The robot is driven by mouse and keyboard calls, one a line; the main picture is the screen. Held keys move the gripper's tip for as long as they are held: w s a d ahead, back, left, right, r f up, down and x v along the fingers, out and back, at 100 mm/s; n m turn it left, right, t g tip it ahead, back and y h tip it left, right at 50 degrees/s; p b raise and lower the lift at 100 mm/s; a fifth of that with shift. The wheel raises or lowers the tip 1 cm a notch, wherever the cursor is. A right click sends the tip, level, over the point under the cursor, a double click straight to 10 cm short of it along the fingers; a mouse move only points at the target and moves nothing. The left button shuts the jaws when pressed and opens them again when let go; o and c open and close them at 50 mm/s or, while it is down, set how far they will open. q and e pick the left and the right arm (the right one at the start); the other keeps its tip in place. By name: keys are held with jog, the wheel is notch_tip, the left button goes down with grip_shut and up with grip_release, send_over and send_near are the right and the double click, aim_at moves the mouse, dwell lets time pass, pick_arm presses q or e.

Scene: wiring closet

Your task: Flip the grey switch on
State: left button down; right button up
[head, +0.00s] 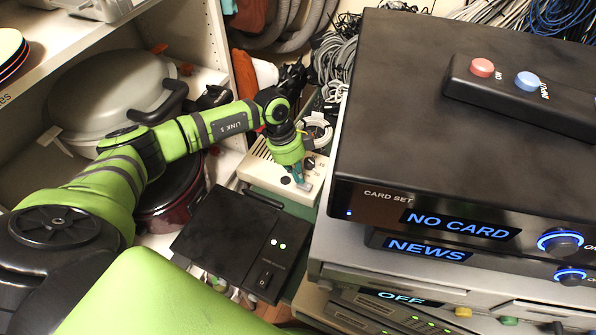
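My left gripper (298,177) reaches down over a beige box (262,172) behind the black box. Its fingertips are at the box's top, by a small grey part (304,185) that may be the grey switch. The gripper partly covers this spot, and the fingers are too small to tell whether they are open or shut. A dark round knob (285,180) sits just left of the fingertips. I cannot tell the switch's position or whether the fingers touch it. My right gripper is not in view.
Stacked units at right show a "NO CARD" display (459,226), "NEWS" (426,250) and "OFF" (401,297). Shelves with a grey pot (105,95) are at left; cables hang behind.

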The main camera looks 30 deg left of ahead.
pick_arm(q)
jog(key=shift+s+a+f+h+b, duration=0.1)
jog(key=shift+a+f+h+b, duration=0.1)
jog(key=shift+f+h+b, duration=0.3)
jog(key=shift+d+r, duration=0.1)
jog(key=shift+d+r+p, duration=0.1)
jog(key=shift+d+p, duration=0.05)
jog(key=shift+p, duration=0.2)
jog(key=shift+d+r+p, duration=0.2)
jog(key=shift+d+p, duration=0.3)
jog(key=shift+d, duration=0.05)
